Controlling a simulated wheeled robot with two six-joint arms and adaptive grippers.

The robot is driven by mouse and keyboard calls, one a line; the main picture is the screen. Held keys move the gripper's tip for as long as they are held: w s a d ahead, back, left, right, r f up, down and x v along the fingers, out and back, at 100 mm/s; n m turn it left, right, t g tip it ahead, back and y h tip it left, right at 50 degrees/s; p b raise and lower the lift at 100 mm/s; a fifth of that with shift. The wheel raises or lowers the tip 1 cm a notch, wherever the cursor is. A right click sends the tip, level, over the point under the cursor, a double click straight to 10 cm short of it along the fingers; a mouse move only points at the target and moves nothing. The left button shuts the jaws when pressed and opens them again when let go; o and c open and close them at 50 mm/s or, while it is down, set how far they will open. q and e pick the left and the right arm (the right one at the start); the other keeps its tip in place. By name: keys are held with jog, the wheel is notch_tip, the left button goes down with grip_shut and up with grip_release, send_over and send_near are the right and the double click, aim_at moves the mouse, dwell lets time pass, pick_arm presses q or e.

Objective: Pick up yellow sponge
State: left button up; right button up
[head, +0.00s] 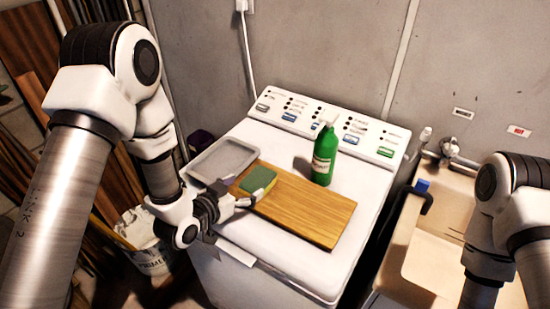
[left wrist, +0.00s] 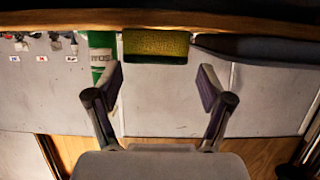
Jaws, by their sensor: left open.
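The sponge (head: 258,179), green on top with a yellow side, lies on the left part of a wooden cutting board (head: 310,208) on the white washing machine. It also shows in the left wrist view (left wrist: 156,47), against the board at the top of the picture. My left gripper (head: 243,194) is open at the sponge's near left side. In the left wrist view its two fingers (left wrist: 161,77) are spread wider than the sponge, which lies just beyond the tips; nothing is held. My right gripper is out of view; only part of that arm shows at the right.
A grey tray (head: 224,160) lies left of the sponge, beside the board. A green bottle (head: 324,156) stands upright behind the board. The machine's control panel (head: 325,122) runs along the back. A sink (head: 437,262) is at the right. The board's right part is clear.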

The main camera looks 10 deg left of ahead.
aim_at(256, 182)
pick_arm(q)
jog(key=shift+w+d+f, duration=0.1)
jog(key=shift+w+d, duration=0.15)
jog(key=shift+w, duration=0.05)
jog(key=shift+w+d+p, duration=0.5)
jog(key=shift+w+p, duration=0.1)
jog(key=shift+p, duration=0.4)
jog(key=x, duration=0.2)
jog(key=p+x, duration=0.1)
jog(key=x, duration=0.1)
jog(key=shift+w+a+f, duration=0.15)
jog(key=shift+a+f, duration=0.05)
jog(key=shift+f, duration=0.05)
jog(key=shift+r, duration=0.1)
jog(key=shift+s, duration=0.25)
jog(key=c, duration=0.5)
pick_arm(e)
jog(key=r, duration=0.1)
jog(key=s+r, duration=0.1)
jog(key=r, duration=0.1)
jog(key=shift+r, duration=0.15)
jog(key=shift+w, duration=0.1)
